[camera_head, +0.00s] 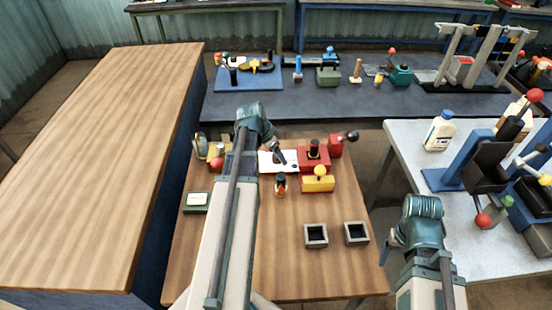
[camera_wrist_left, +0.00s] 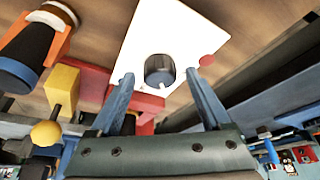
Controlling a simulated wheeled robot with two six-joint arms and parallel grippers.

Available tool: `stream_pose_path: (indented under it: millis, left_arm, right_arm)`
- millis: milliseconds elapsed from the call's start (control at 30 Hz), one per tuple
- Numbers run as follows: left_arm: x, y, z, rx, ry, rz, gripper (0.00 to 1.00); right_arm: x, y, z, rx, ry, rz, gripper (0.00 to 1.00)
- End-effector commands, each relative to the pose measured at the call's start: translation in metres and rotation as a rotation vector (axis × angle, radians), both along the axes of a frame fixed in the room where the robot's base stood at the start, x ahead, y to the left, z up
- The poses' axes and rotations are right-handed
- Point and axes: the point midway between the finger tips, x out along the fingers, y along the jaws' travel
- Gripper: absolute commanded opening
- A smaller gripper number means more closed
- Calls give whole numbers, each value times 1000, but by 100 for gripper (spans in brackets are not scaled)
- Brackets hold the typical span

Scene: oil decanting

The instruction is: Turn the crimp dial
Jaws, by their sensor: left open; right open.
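A dark grey round knob, apparently the crimp dial (camera_wrist_left: 160,70), stands on a white plate (camera_wrist_left: 190,30) with a red dot. My left gripper (camera_wrist_left: 160,77) is open, its two fingertips on either side of the dial in the left wrist view. I cannot tell whether they touch it. In the head view the white plate (camera_head: 268,167) lies on the wooden table, partly hidden by my left arm and left gripper (camera_head: 277,153). My right gripper (camera_head: 393,241) is at the lower right, apart from the dial, its fingers hardly visible.
Beside the plate are a red block with a black knob (camera_head: 313,157), a yellow block with a ball (camera_head: 318,184) and a small orange-and-black bottle (camera_head: 280,185). Two square dark holders (camera_head: 316,236) stand nearer. A grey table (camera_head: 410,150) with a lever press is right.

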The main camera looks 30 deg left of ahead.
Motion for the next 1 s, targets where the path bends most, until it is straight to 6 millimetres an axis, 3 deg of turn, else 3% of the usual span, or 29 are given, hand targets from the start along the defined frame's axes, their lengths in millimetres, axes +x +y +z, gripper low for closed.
stream_pose_path:
  millis: [200, 233, 667, 1000]
  left_arm:
    - [0, 0, 0, 0, 0, 0, 82]
    - [0, 0, 0, 0, 0, 0, 78]
    - [0, 0, 0, 0, 0, 0, 0]
    - [-1, -1, 0, 0, 0, 56, 0]
  right_arm:
    - [0, 0, 0, 0, 0, 0, 76]
    - [0, 0, 0, 0, 0, 0, 76]
    - [0, 0, 0, 0, 0, 0, 76]
    - [0, 0, 0, 0, 0, 0, 76]
